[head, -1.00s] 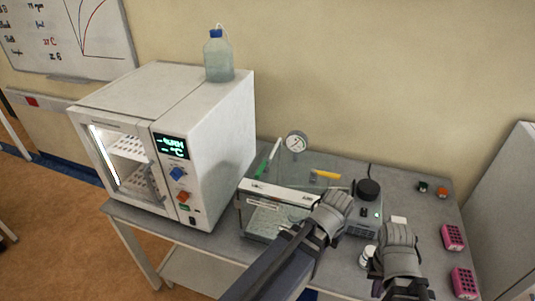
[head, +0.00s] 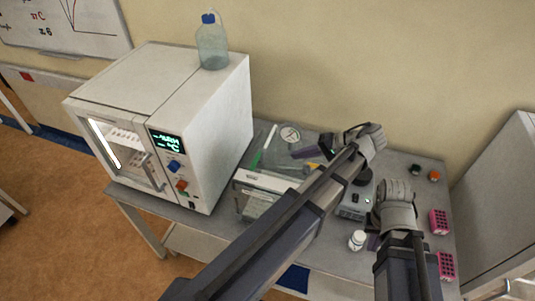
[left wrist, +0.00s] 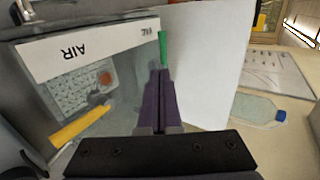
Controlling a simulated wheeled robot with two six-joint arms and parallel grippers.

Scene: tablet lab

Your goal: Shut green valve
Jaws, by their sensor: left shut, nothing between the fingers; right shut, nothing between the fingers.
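The green valve handle (head: 262,150) stands at the left of the clear-walled chamber (head: 248,207), slanting up to the right. In the left wrist view the green handle (left wrist: 163,48) shows as a thin upright bar just beyond my left fingertips; I cannot tell if they touch it. My left gripper (head: 297,154) is shut and empty, reaching over the chamber from the right with its fingers pointing left. Its purple fingers are pressed together in the left wrist view (left wrist: 160,75). My right gripper (head: 372,241) is shut and empty at the right, near the white bottle.
A white oven (head: 215,130) stands left with a bottle (head: 212,45) on top. A small white bottle (head: 357,240) and pink racks (head: 439,221) are at the right.

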